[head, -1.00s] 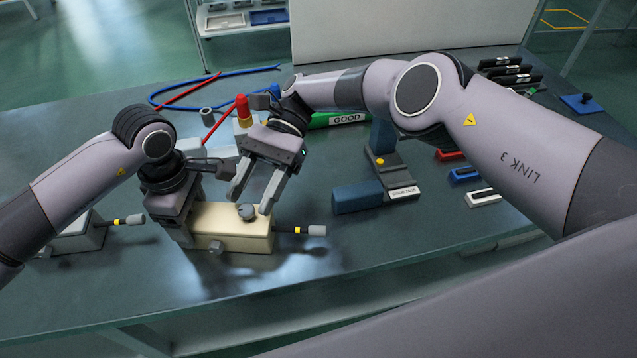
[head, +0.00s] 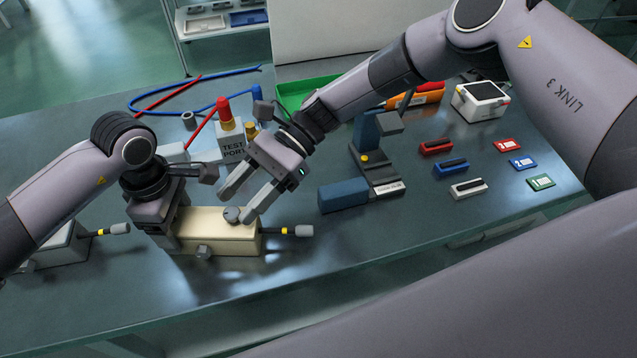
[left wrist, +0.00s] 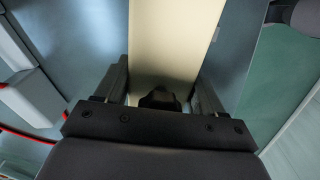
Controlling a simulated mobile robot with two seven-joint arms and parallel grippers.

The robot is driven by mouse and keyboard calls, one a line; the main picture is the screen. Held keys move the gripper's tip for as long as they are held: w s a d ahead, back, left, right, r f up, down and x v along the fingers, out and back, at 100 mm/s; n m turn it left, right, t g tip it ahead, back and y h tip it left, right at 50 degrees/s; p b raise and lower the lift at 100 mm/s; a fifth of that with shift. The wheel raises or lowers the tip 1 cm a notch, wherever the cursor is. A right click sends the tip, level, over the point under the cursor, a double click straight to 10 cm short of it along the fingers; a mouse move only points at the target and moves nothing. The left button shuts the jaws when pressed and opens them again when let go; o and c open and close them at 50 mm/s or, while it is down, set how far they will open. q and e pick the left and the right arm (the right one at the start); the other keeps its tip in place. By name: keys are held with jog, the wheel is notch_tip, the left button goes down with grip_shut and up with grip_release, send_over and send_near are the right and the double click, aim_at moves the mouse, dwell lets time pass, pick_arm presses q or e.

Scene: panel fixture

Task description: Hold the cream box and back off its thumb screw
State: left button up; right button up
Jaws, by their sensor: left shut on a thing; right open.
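The cream box (head: 208,232) lies on the bench at the lower left of the head view, and it fills the upper middle of the left wrist view (left wrist: 172,35). A round grey thumb screw (head: 232,214) stands on its top. My left gripper (head: 165,236) is shut on the box's left part; in the left wrist view its fingers (left wrist: 162,85) lie along both sides. My right gripper (head: 236,207) is open, its fingers pointing down at the thumb screw, one on each side as seen here. Whether they touch it I cannot tell.
A black handle with a yellow band (head: 290,231) sticks out from the box's right end, and a grey knob (head: 203,251) from its front. A test port block (head: 232,148) stands behind.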

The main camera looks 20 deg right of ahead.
jog(key=m+t, duration=0.2)
jog(key=t, duration=0.1)
jog(key=s+m+t+y, duration=0.1)
jog(key=m+t, duration=0.1)
jog(key=m, duration=0.1)
jog(key=shift+s+d+t, duration=0.1)
jog(key=shift+t, duration=0.3)
jog(key=shift+s+a+f+m+t, duration=0.1)
jog(key=shift+s+m+t, duration=0.1)
jog(key=shift+m+t, duration=0.35)
jog(key=shift+s+a+m+t, duration=0.1)
jog(key=shift+s+m+t, duration=0.05)
jog(key=shift+m+t, duration=0.4)
jog(key=shift+s+a+m+t, duration=0.1)
jog(key=shift+s+m+t, duration=0.2)
jog(key=shift+t, duration=0.2)
jog(key=shift+t+h, duration=0.3)
jog(key=shift+w+d+m+t, duration=0.25)
jog(key=shift+m+t, duration=0.05)
jog(key=shift+m, duration=0.3)
jog(key=v, duration=1.2)
jog(key=shift+r, duration=0.35)
jog(key=shift+a, duration=0.1)
